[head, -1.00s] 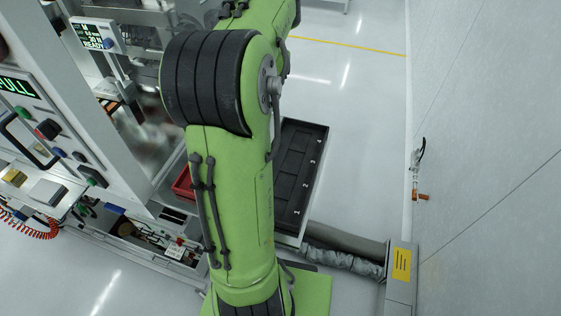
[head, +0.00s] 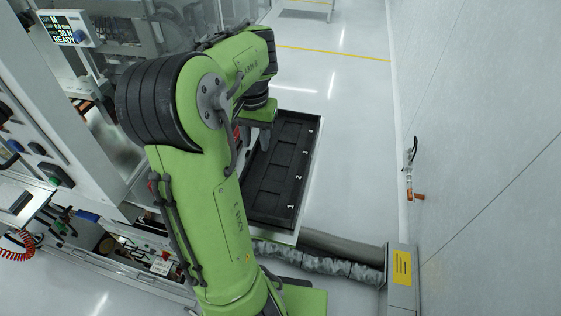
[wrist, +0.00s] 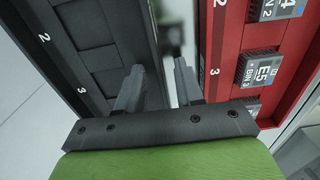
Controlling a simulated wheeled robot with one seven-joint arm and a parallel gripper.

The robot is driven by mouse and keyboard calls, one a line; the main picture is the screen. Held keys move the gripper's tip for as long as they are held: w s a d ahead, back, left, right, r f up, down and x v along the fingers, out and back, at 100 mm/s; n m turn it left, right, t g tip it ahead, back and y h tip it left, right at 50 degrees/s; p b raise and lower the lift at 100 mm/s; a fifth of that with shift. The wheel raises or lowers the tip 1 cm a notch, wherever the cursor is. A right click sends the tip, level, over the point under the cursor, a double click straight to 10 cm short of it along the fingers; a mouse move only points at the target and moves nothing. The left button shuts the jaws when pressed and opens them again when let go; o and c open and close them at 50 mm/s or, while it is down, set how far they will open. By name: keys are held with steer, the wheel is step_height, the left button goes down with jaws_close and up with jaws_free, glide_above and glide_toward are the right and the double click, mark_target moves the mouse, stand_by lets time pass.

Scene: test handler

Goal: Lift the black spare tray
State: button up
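The black spare tray (head: 283,165) is long and flat-bottomed, with white numbers along its right rim in the head view. It lies on a light support at the side of the machine. In the wrist view the black tray (wrist: 95,45) fills the upper left. My gripper (wrist: 160,66) has its two fingers apart, with the left finger over the tray's near long wall and the right finger beside it. Whether the wall lies between the fingers or touches them is unclear. In the head view my arm hides part of the tray's left side.
A red tray (wrist: 255,75) with labelled dark chips sits just right of my fingers in the wrist view. The machine with its display (head: 62,28) stands left. A grey ribbed hose (head: 320,262) runs below the tray. Floor to the tray's right is clear, up to a wall.

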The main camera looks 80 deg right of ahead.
steer(key=shift+f, duration=0.15)
stand_by(0.3)
jaws_close()
stand_by(1.2)
